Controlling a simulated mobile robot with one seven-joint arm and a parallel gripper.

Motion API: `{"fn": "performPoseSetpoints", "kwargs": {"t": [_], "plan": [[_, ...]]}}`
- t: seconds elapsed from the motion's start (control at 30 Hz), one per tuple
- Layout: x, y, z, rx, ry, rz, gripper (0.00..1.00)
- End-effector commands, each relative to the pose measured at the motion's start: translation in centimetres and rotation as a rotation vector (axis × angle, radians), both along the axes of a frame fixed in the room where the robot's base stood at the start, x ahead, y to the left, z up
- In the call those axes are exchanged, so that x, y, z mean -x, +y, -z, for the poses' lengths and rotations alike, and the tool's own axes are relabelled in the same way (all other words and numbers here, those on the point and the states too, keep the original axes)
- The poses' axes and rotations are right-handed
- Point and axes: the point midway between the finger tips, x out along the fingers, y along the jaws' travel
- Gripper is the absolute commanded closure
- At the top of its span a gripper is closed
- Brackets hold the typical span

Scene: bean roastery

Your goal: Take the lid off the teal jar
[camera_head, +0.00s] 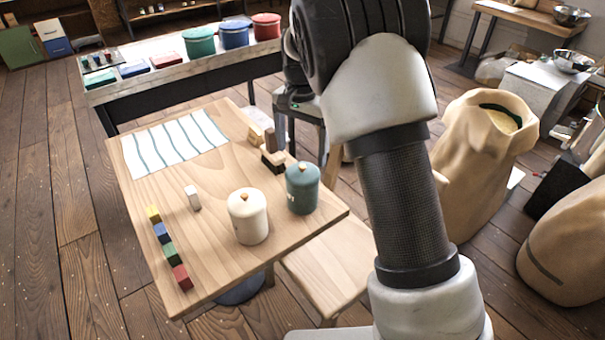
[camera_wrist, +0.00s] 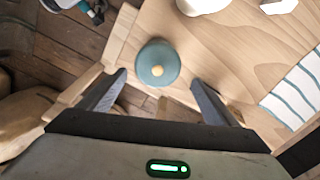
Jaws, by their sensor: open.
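The teal jar (camera_head: 302,190) stands upright at the right end of the wooden table, its lid on, with a small wooden knob on top. In the wrist view I look down on its round teal lid (camera_wrist: 158,58) and pale knob. My gripper (camera_wrist: 158,79) is open, its two fingers to either side of the lid in the picture and apart from it. Nothing is between the fingertips. How high the gripper is above the lid is hard to tell. In the head view my gripper cannot be made out.
A cream jar (camera_head: 248,217) stands close left of the teal jar, with wooden blocks (camera_head: 272,155) behind. Coloured cubes (camera_head: 163,234), a small white block (camera_head: 193,197) and a striped cloth (camera_head: 175,143) lie farther left. The table's front middle (camera_head: 215,250) is clear.

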Motion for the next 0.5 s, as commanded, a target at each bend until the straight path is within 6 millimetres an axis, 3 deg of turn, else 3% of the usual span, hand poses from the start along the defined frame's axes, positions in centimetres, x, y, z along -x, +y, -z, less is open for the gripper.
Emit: {"fn": "performPoseSetpoints", "kwargs": {"t": [0.3,0.5], "plan": [[0.6,-0.3,4.4,0.001,0.004,-0.001,0.17],[0.5,-0.3,5.0,0.000,0.000,-0.001,0.17]]}}
